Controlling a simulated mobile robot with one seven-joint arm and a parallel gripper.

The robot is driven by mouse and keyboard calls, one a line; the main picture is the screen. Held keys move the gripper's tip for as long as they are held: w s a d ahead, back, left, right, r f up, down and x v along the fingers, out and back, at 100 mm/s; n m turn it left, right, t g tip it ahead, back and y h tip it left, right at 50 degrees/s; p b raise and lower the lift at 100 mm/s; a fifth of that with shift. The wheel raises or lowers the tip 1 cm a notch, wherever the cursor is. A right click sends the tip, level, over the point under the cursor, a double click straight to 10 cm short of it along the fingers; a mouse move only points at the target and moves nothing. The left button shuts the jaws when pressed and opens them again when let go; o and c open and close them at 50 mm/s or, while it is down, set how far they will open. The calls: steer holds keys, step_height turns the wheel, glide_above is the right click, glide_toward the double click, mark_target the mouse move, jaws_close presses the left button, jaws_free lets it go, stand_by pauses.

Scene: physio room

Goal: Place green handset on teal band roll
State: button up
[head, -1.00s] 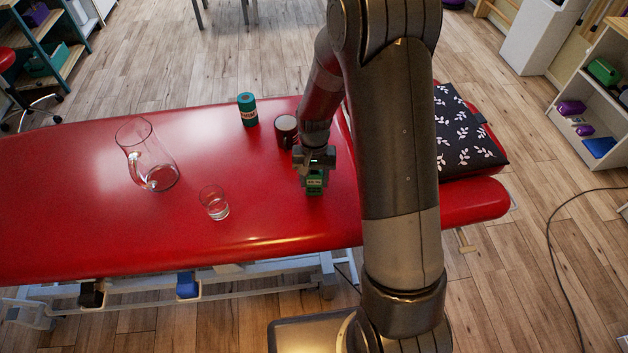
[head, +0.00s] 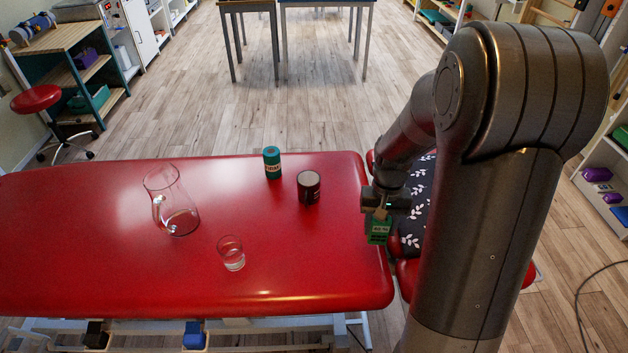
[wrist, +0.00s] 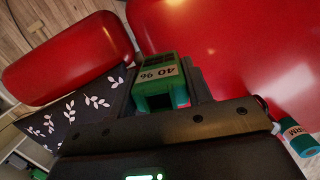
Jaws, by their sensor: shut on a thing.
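The green handset (head: 379,230) is held in my gripper (head: 383,212), which is shut on it near the right end of the red couch top.
A dark mug or jar (head: 309,188) stands between the band roll and my gripper. A glass jug (head: 171,203) and a drinking glass (head: 231,253) stand further left on the red couch (head: 90,260). A leaf-patterned dark cushion (head: 417,205) lies to the right.

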steer(key=w+a+r+n+t, duration=0.1)
steer(key=w+a+r+n, duration=0.4)
steer(key=w+n, duration=0.65)
steer(key=w+a+r+n+t+h, duration=0.1)
steer(key=w+a+r+n, duration=0.1)
steer(key=w+a+n, duration=0.65)
steer(key=w+a+r+n+t, duration=0.1)
steer(key=w+a+r+n, duration=0.3)
steer(key=w+n, duration=1.05)
steer(key=m, duration=0.1)
glide_above(271, 151)
steer(key=shift+f, duration=5.45)
steer(key=shift+f, duration=0.15)
steer(key=o, duration=1)
steer(key=shift+o, duration=0.2)
